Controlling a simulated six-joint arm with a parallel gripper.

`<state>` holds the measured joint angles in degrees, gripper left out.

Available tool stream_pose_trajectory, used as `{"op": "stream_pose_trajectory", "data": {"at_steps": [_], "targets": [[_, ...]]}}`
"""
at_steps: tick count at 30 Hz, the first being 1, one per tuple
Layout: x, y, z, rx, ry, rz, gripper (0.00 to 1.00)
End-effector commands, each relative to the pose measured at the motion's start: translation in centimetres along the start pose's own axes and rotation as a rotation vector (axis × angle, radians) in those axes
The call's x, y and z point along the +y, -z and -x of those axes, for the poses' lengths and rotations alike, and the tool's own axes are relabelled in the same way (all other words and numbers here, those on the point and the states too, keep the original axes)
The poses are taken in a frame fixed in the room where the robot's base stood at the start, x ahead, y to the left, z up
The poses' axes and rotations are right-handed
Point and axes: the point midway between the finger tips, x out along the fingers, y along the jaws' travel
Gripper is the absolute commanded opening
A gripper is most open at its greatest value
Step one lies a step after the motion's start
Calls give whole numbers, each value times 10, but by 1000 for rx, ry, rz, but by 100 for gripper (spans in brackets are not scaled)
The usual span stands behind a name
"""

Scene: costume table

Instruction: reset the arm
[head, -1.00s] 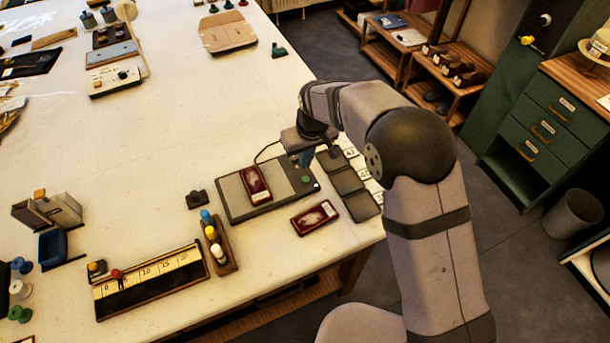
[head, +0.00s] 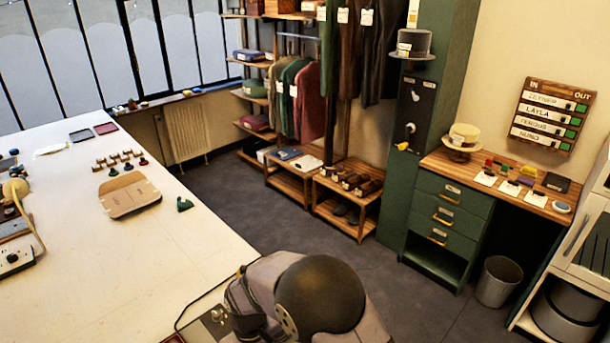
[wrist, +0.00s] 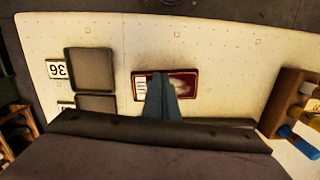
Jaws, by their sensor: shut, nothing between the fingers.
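My gripper (wrist: 163,97) shows in the wrist view as two blue fingers pressed together, shut with nothing between them. It points down over a dark red card (wrist: 187,83) on the white table (wrist: 215,45) and hides part of that card; the height above the card is hard to judge. In the head view my arm shows only at the bottom middle, and the fingers are out of the picture.
Dark square pads (wrist: 90,68) lie left of the card in the wrist view, and a wooden rack (wrist: 287,93) with coloured bottles stands right. In the head view, a cardboard piece (head: 130,194) and a green object (head: 184,204) lie on the table. Drawers (head: 440,220) stand beyond dark floor.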

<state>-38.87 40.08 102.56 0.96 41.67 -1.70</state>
Motion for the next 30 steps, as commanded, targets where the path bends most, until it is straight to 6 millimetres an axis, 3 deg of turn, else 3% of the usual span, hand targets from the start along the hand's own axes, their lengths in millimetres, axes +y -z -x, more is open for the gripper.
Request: {"op": "stream_pose_trajectory", "data": {"at_steps": [1,9,12,15,18,24,30], "targets": [[2,-29,-1,-41,-1,-12,0],[44,-166,10,-158,19,-190,0],[57,-206,17,-156,32,-282,0],[70,-233,23,-126,41,-379,0],[86,-242,32,-63,39,-476,0],[126,-241,52,68,13,-633,0],[136,-247,52,77,12,-689,0]]}}
